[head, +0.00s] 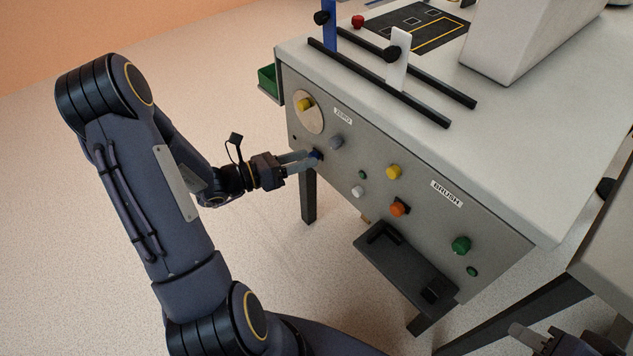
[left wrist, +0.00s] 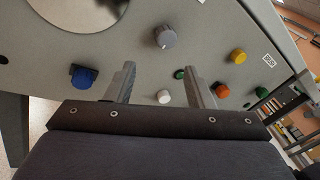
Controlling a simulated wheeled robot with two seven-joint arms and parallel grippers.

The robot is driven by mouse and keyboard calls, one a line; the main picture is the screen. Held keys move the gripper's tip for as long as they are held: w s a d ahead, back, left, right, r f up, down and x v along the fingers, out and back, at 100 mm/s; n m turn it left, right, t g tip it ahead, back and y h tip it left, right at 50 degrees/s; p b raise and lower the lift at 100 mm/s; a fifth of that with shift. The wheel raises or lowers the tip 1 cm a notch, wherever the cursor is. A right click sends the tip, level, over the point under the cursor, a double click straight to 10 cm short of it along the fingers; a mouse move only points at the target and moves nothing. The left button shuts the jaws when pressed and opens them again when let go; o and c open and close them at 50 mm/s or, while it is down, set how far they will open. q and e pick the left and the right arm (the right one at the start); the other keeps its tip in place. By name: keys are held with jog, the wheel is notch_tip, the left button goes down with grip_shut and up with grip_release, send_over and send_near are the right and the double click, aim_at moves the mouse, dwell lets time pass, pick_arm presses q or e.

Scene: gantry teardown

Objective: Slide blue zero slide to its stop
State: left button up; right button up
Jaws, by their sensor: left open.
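The blue zero slide (head: 318,154) is a small blue knob on the front panel, low at the left under the ZERO label (head: 342,115). My left gripper (head: 307,160) is open, its fingertips close to the panel and partly in front of the blue knob. In the left wrist view, the blue slide (left wrist: 84,77) sits on a dark base, left of both fingers (left wrist: 160,78) and outside the gap between them. Contact cannot be told. My right gripper (head: 525,338) shows only partly at the bottom right edge; its jaws are unclear.
A grey knob (head: 336,142) and a yellow knob (head: 305,104) on a round plate are close by. Yellow (head: 393,172), orange (head: 398,208) and green (head: 461,244) knobs are further right. A dark tray (head: 400,262) juts out below. The floor at left is clear.

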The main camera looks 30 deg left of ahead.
pick_arm(q)
jog(key=w+a+f+n+t+y+b, duration=0.1)
jog(key=a+f+n+y, duration=0.15)
jog(key=f, duration=0.25)
jog(key=w+a+f+n+t+y+b, duration=0.1)
jog(key=a+f+n+t+y, duration=0.15)
jog(key=f+n, duration=0.2)
jog(key=b+x, duration=0.1)
jog(key=x, duration=0.6)
jog(key=shift+f+g+h+b, duration=0.2)
jog(key=shift+g+h+b, duration=0.1)
jog(key=shift+g+b, duration=0.05)
pick_arm(e)
jog(key=f, duration=0.5)
jog(key=shift+w+d+f, duration=0.15)
jog(key=shift+d+f, duration=0.15)
jog(key=shift+d, duration=0.05)
pick_arm(q)
grip_shut()
